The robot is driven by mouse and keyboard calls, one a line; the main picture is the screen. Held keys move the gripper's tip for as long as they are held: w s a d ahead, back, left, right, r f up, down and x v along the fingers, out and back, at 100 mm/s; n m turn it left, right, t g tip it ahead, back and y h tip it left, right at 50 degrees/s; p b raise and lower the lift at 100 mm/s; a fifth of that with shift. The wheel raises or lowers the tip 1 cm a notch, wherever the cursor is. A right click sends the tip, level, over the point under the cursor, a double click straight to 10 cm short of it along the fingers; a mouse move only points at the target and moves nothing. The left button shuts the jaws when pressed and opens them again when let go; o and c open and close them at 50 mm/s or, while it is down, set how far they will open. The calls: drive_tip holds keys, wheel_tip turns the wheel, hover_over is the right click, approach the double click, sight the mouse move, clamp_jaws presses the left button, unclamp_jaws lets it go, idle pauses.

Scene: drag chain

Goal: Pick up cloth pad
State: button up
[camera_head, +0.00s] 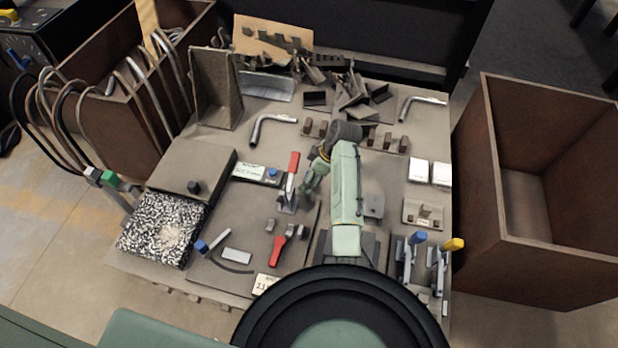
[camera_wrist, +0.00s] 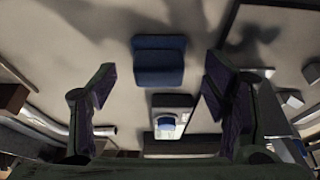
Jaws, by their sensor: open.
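My gripper (camera_head: 309,188) hangs over the middle of the bench, beside the red-handled clamp (camera_head: 293,170). In the wrist view its two dark-padded fingers (camera_wrist: 160,100) stand wide apart with nothing held between them. A small dark blue block (camera_wrist: 158,62) lies on the grey surface, seen in the gap between the fingers. A black-and-white speckled slab (camera_head: 163,230) lies at the bench's left front corner, well away from my gripper. I cannot tell for certain which of these is the cloth pad.
A labelled plate with a blue part (camera_head: 272,174) lies left of the clamp; a similar one shows in the wrist view (camera_wrist: 168,123). Blue and yellow toggle clamps (camera_head: 418,238) stand at right front. An angle plate (camera_head: 214,88) and metal scraps (camera_head: 357,97) occupy the back.

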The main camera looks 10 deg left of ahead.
drive_tip(key=shift+a+f, duration=0.25)
drive_tip(key=shift+f, duration=0.35)
drive_tip(key=shift+c, duration=0.5)
drive_tip(key=c, duration=1.1)
drive_tip(key=shift+r, duration=0.15)
drive_tip(key=shift+d+r+b, duration=0.1)
drive_tip(key=shift+r+b, duration=0.2)
drive_tip(key=shift+r, duration=0.2)
drive_tip(key=d, duration=0.2)
drive_tip(key=d+b, duration=0.1)
drive_tip(key=d, duration=0.1)
drive_tip(key=shift+w+r, duration=0.1)
drive_tip(key=shift+r, duration=0.1)
wheel_tip(320, 180, up, 13)
drive_tip(key=shift+r, duration=0.2)
